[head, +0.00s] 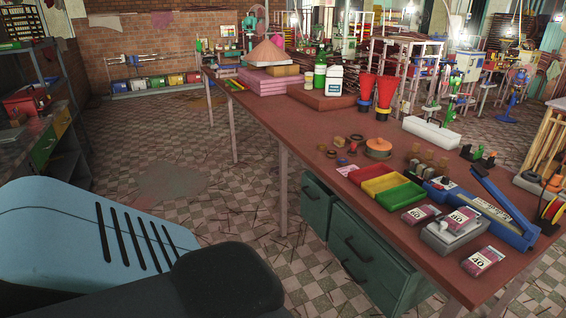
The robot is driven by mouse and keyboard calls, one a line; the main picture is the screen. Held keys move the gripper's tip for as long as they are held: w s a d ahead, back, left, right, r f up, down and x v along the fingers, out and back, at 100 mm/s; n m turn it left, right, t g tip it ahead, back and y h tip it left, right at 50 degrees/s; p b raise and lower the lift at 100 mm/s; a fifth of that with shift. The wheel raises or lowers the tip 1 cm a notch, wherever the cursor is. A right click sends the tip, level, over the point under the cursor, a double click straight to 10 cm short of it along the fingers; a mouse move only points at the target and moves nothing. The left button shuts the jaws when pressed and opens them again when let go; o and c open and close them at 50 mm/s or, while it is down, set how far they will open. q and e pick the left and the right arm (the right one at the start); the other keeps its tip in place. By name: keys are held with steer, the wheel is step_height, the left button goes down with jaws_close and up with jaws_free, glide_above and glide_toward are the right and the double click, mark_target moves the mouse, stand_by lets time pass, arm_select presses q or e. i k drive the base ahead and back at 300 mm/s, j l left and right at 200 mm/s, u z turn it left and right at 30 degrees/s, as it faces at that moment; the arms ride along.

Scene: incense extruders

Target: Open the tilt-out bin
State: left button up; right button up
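No bin is clearly marked as the tilt-out bin, and I cannot tell which one it is. On the left, a dark shelf unit has a yellow bin front (62,121) and a green bin front (43,149), both seen at a steep angle. A row of small coloured bins (155,83) stands low along the far brick wall. Green drawers with dark handles (357,250) sit under the long table and look shut. Neither of my grippers shows in the head view.
The long brown table (310,124) runs across the right, with trays, red funnels (385,90), bottles and sanding packs on it. A red box (24,101) sits on the left shelf unit. The checkered floor (225,175) between shelf and table is open, with scattered thin sticks.

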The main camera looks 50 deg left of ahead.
mark_target(316, 199)
steer(key=u, duration=1.5)
steer(key=i+l+z, duration=0.15)
steer(key=i, duration=0.3)
steer(key=i+l+z, duration=0.2)
steer(key=i, duration=0.3)
steer(key=i+l+z, duration=0.15)
steer(key=i, duration=0.35)
steer(key=l, duration=0.1)
